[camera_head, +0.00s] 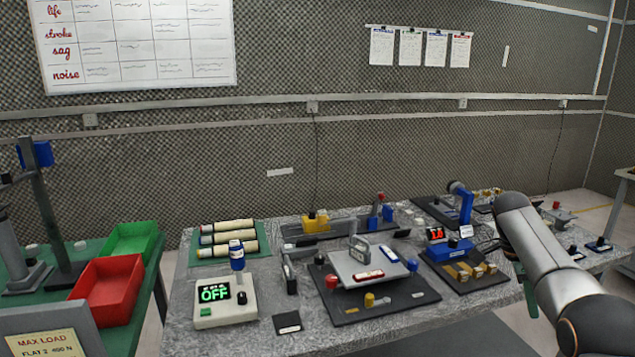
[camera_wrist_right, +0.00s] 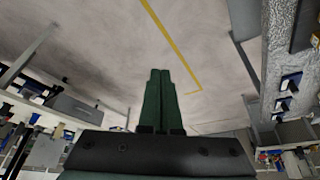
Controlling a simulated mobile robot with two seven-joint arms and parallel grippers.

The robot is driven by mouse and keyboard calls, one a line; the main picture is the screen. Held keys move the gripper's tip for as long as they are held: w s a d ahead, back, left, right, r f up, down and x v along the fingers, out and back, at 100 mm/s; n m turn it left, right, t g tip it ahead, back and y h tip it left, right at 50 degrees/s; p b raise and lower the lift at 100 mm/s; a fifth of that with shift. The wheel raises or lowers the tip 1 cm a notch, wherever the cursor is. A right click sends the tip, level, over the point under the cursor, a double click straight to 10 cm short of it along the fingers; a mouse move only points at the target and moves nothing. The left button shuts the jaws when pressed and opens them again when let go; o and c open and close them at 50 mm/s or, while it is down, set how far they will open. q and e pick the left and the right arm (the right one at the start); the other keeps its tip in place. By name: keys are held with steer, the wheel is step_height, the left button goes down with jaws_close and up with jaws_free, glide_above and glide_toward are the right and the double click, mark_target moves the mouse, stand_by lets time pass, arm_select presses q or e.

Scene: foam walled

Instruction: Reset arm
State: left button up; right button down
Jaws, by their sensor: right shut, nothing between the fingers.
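My right arm (camera_head: 545,262) comes in from the lower right in the head view, over the right end of the grey worktable (camera_head: 190,335). Its gripper is mostly hidden behind the arm there. In the right wrist view, my right gripper (camera_wrist_right: 160,74) shows two green fingers pressed together with nothing between them. They point over open floor, clear of any object. My left arm and gripper are not in view.
The worktable holds a box reading OFF (camera_head: 222,304), a dark board with a grey plate (camera_head: 350,268), and a blue device (camera_head: 462,205). Red (camera_head: 105,290) and green (camera_head: 132,240) bins stand left. Floor with a yellow line (camera_wrist_right: 170,45) is clear.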

steer(key=s+d+r+m+g, duration=0.1)
steer(key=s+d+m, duration=0.1)
steer(key=s+d, duration=0.6)
steer(key=s+d+m+g, duration=0.1)
steer(key=s+d+m, duration=0.25)
steer(key=d, duration=0.85)
steer(key=w+d+f+n+t+h, duration=0.2)
steer(key=w+f+n+t+h, duration=0.15)
steer(key=f+n, duration=0.7)
steer(key=a+f+n+t, duration=0.45)
steer(key=f+n, duration=0.35)
steer(key=f, duration=0.4)
steer(key=s+a+f+n+t+y, duration=0.25)
steer(key=s+a+f+n, duration=0.3)
steer(key=a, duration=0.45)
steer(key=s+a+f+n+t+y, duration=0.1)
steer(key=s+a+f+n+y, duration=0.2)
steer(key=s+a+f+n, duration=0.45)
steer(key=s+a+r+n+y, duration=0.35)
steer(key=s+a, duration=0.65)
steer(key=a, duration=0.5)
steer(key=a+m+t+y, duration=0.1)
steer(key=a+m, duration=0.4)
steer(key=a, duration=0.5)
steer(key=shift+w+a+r, duration=0.4)
steer(key=shift+w, duration=0.05)
steer(key=shift+t, duration=0.25)
